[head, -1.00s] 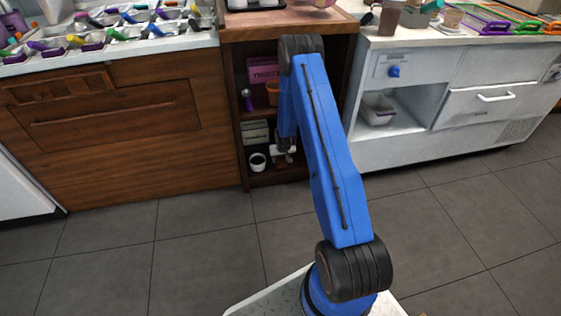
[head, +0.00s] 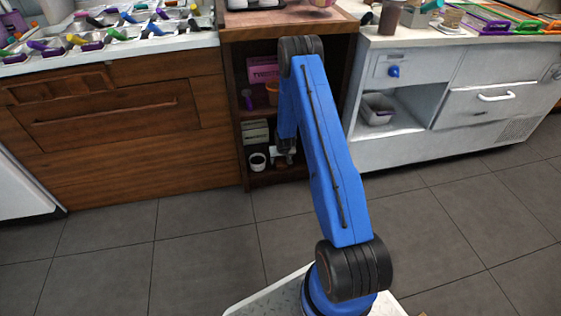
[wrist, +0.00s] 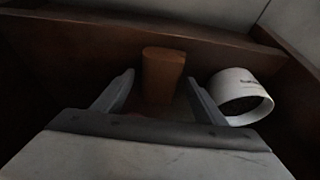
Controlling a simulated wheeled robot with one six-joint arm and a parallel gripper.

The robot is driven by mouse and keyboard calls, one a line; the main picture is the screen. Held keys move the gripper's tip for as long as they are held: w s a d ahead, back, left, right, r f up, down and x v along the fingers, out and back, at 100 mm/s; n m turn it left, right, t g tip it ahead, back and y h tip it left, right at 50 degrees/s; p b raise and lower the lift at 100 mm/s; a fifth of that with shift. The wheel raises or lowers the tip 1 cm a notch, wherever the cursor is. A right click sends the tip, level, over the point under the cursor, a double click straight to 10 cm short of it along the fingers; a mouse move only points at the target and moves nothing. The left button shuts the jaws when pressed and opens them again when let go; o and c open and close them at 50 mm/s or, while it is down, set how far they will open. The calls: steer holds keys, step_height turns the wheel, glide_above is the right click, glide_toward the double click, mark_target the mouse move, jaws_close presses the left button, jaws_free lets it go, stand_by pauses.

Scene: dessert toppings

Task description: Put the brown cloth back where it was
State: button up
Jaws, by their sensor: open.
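In the wrist view, a brown, smooth, block-like piece (wrist: 163,76) stands between the fingers of my gripper (wrist: 159,78). It may be the brown cloth, but the dark picture does not make this certain. The fingers are open, with a gap visible on each side of the piece. In the head view, my gripper (head: 285,153) is low inside the wooden cabinet, partly hidden by my blue arm. No brown cloth can be made out in the head view.
The wooden cabinet (head: 243,130) encloses the gripper. A pink box (head: 262,69) is on the shelf above.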

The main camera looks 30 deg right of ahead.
steer(key=v, duration=1.1)
steer(key=shift+s+r, duration=0.25)
